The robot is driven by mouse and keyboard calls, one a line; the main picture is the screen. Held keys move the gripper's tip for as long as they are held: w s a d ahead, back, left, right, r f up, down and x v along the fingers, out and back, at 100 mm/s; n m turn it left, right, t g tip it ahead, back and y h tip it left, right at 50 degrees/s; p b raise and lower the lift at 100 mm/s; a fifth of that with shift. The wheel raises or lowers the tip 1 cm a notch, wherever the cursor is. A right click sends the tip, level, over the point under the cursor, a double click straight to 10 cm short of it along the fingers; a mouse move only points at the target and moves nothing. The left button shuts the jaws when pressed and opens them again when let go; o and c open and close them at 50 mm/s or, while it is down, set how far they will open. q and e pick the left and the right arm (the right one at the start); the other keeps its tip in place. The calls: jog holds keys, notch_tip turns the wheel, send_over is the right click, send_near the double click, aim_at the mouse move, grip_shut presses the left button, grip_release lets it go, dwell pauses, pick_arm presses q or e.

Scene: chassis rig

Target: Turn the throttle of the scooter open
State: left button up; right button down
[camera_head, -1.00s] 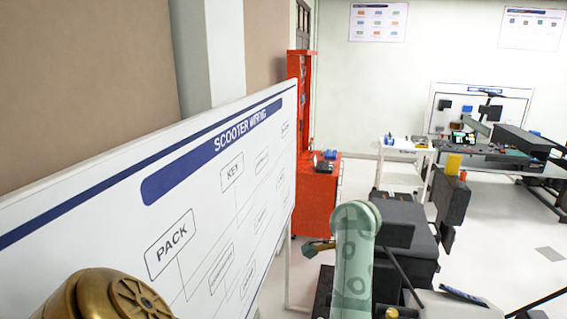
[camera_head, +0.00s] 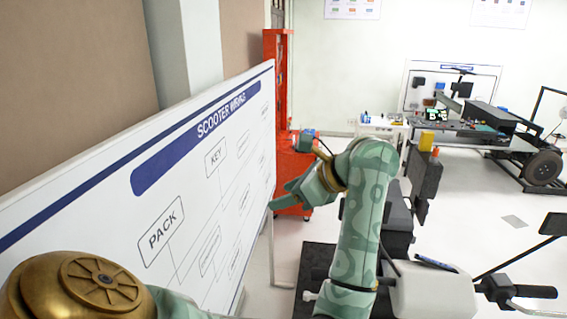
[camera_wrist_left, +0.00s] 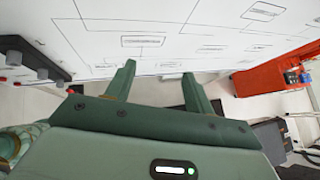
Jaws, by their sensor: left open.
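The scooter shows at the lower right of the head view, with a pale body panel (camera_head: 435,295), a black handlebar grip (camera_head: 532,291) and a black mirror (camera_head: 553,223). I cannot tell for certain that this grip is the throttle. My green left arm rises in front of the scooter and hides part of it. My left gripper (camera_head: 284,202) is in the air, left of the scooter and away from the grip, pointing toward the whiteboard. In the left wrist view its two fingers (camera_wrist_left: 159,84) are apart with nothing between them. My right gripper is not in view.
A whiteboard (camera_head: 196,190) headed SCOOTER WIRING stands close on the left. A red cabinet (camera_head: 278,90) is behind it; it also shows in the left wrist view (camera_wrist_left: 268,78).

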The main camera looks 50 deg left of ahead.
pick_arm(q)
notch_tip(320, 180, up, 8)
jog(key=s+n+g+y, duration=0.1)
jog(key=s+g+y, duration=0.1)
jog(key=g, duration=0.1)
jog(key=shift+d+y+b, duration=0.15)
jog(key=shift+y+b, duration=0.15)
jog(key=shift+y, duration=0.1)
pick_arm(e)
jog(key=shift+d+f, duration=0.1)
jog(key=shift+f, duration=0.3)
pick_arm(q)
jog(key=shift+f, duration=0.1)
